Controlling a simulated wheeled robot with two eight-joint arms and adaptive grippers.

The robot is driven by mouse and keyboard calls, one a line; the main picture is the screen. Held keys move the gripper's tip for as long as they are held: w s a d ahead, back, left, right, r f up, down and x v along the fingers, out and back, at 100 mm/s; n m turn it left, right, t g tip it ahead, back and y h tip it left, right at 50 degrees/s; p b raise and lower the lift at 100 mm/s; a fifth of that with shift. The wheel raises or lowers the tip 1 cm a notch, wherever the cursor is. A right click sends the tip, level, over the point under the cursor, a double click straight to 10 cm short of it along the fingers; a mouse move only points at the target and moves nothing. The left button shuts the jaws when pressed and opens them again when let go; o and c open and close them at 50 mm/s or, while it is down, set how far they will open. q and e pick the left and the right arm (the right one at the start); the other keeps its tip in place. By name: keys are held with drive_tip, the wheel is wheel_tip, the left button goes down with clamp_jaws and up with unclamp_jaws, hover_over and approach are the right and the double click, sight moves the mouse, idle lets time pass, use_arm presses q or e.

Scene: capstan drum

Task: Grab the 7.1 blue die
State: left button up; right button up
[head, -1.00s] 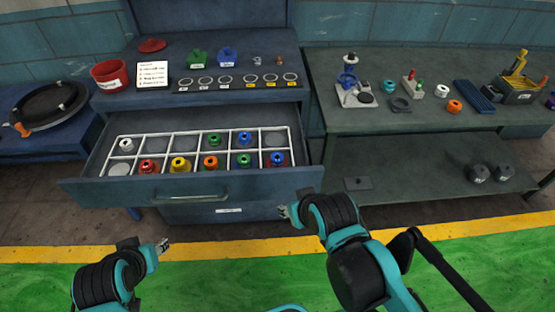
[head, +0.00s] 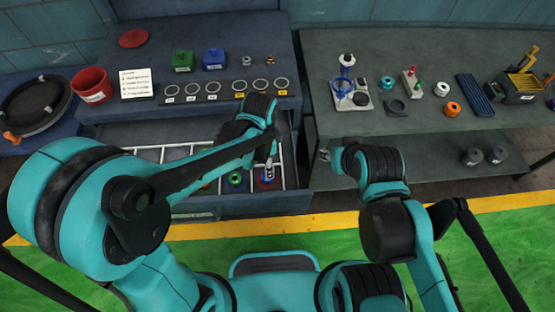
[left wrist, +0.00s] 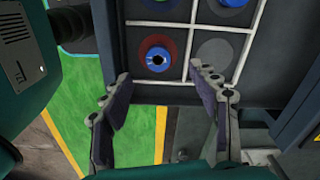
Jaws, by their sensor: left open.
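A blue die (left wrist: 158,57) with a dark centre hole sits on a maroon disc in a drawer compartment in the left wrist view. In the head view a blue die (head: 267,181) shows low in the drawer, partly hidden by my left gripper (head: 269,165). I cannot read any size mark on it. In the left wrist view my left gripper (left wrist: 164,80) is open and empty, its fingers apart on either side below the die, not touching it. A second blue part (left wrist: 232,3) shows at the top edge there. My right gripper (head: 324,155) is right of the drawer; its jaws are too small to judge.
The open drawer (head: 215,210) has white dividers (head: 176,150); my left arm hides much of it. A green die (head: 235,178) sits left of the blue one. An empty grey disc (left wrist: 215,52) lies in a neighbouring compartment. A bench (head: 430,130) stands at the right.

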use_arm(q)
drive_tip(key=f+b, duration=0.1)
drive_tip(key=f, duration=0.3)
drive_tip(key=f+b, duration=0.1)
drive_tip(key=f, duration=0.2)
drive_tip(key=shift+s+d+f+b, duration=0.15)
drive_tip(key=shift+d+f+b, duration=0.05)
drive_tip(key=shift+f+b, duration=0.2)
clamp_jaws()
drive_tip(key=shift+r, duration=0.2)
